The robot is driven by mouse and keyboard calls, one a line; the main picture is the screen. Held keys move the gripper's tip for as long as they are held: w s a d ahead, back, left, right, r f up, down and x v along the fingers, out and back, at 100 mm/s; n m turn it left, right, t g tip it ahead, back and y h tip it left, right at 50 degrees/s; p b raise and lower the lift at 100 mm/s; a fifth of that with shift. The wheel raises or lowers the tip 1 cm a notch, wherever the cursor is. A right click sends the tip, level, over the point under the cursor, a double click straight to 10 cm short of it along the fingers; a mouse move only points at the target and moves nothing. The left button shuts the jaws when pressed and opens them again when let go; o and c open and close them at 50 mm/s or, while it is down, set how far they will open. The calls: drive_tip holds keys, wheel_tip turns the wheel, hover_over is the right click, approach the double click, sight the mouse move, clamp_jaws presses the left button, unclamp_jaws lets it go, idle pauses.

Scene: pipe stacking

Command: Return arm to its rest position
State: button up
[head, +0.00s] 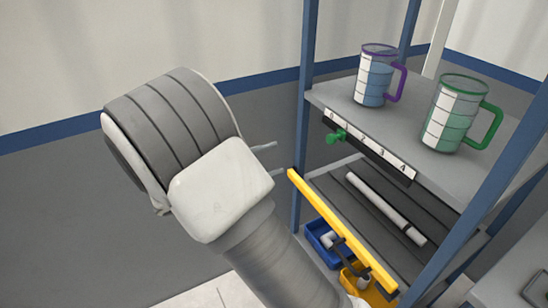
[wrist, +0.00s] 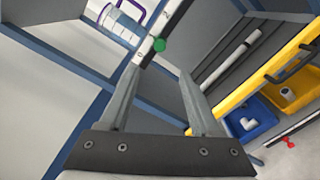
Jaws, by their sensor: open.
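My arm (head: 215,190) is raised in the left half of the head view, in front of the shelf's left side. My gripper (wrist: 160,76) is open in the wrist view, its two fingers apart with nothing between them. In the head view most of it is hidden behind the wrist, with only thin finger parts (head: 262,158) showing. A grey-white pipe (head: 386,209) lies on the dark ribbed lower shelf, apart from the gripper; it also shows in the wrist view (wrist: 232,58).
A blue-framed rack (head: 304,120) holds a purple-handled jug (head: 373,82) and a green-handled jug (head: 449,120) on top. A green knob (head: 336,136) and yellow bar (head: 340,230) edge the shelves. Blue (head: 322,238) and yellow bins with fittings sit below. Open floor lies left.

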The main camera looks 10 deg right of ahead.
drive_tip(key=s+d+r+m+g+y, duration=0.3)
drive_tip(key=s+d+m+g+y, duration=0.4)
drive_tip(key=s+d+y, duration=0.65)
drive_tip(key=s+a+r+m+t+y, duration=0.35)
drive_tip(key=s+t, duration=0.25)
drive_tip(key=s, duration=0.3)
wheel_tip(320, 180, up, 18)
drive_tip(key=p, duration=1.7)
drive_tip(key=shift+a, duration=0.45)
drive_tip(key=shift+w+d+f, duration=0.1)
